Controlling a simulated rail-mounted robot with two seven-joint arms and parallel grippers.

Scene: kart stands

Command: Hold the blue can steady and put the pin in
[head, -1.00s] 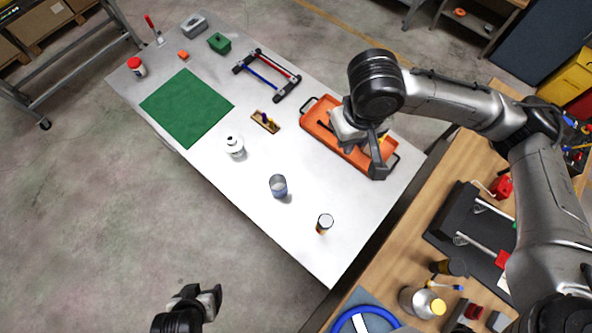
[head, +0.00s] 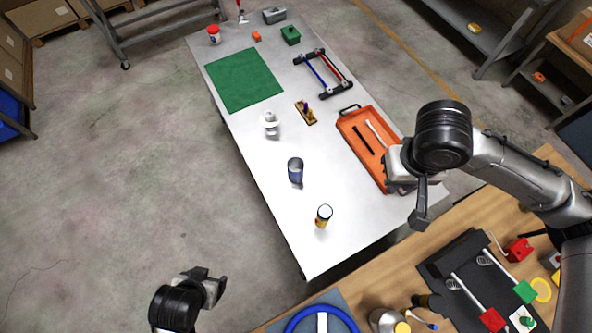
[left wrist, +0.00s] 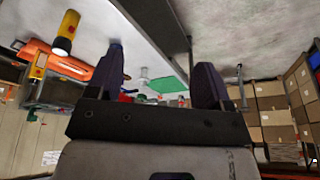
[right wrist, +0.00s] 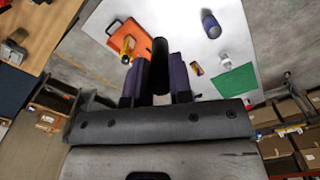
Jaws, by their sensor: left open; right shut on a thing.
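My right gripper (head: 419,210) is beside the orange tray's near right end. In the right wrist view it is shut on a dark round-ended rod, seemingly the pin (right wrist: 160,62). The pin's far end is not clear.
The orange tray (head: 346,123) holds a black and a pale rod. A wooden bench (head: 388,273) with tools lies at front right. Table around the blue can is clear.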

